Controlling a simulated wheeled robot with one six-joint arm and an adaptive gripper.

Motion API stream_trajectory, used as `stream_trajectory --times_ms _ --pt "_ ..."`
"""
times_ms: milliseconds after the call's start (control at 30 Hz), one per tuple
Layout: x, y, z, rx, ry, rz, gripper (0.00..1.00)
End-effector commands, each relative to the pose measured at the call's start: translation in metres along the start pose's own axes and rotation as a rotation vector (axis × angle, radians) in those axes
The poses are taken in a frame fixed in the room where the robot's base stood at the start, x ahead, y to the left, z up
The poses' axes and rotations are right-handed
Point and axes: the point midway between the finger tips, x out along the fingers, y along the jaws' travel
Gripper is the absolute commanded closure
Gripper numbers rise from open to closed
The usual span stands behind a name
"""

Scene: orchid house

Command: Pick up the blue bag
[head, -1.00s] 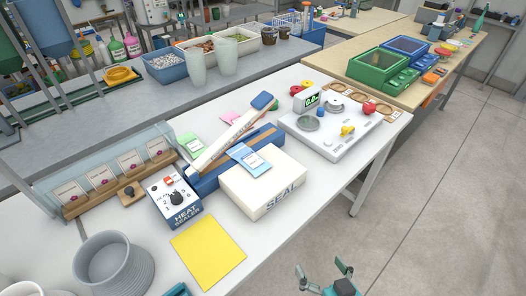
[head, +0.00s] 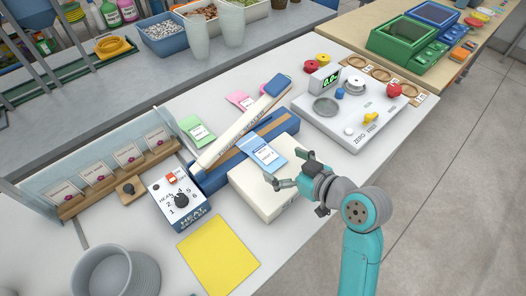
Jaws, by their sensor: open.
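The blue bag (head: 262,153) is a small light blue packet with a white label. It lies across the front edge of the blue heat sealer bed (head: 210,178) and onto the white SEAL block (head: 262,196). My gripper (head: 291,168) is open and empty, just right of the bag and over the block's back right part. Its two fingers point left toward the bag. I cannot tell its exact height or whether it touches anything.
The sealer's raised white lever arm (head: 235,128) slants just behind the bag. A green bag (head: 197,131) and a pink bag (head: 240,101) lie behind it. A white scale station (head: 365,115) stands to the right. A yellow sheet (head: 218,254) lies in front.

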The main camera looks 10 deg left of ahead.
Motion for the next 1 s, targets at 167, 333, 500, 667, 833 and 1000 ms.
stream_trajectory --times_ms 167,333,500,667,833,1000 --pt "0.014 0.000 0.000 -0.001 0.000 0.001 0.00" --pt "0.028 0.002 0.003 0.001 -0.001 0.000 0.00" --pt "0.052 0.005 0.007 0.001 0.000 0.000 0.00" --pt "0.065 0.005 0.007 0.000 0.000 0.001 0.00" --pt "0.067 0.005 0.007 0.001 0.000 0.002 0.00" --pt "0.067 0.005 0.007 0.001 0.000 0.002 0.20"
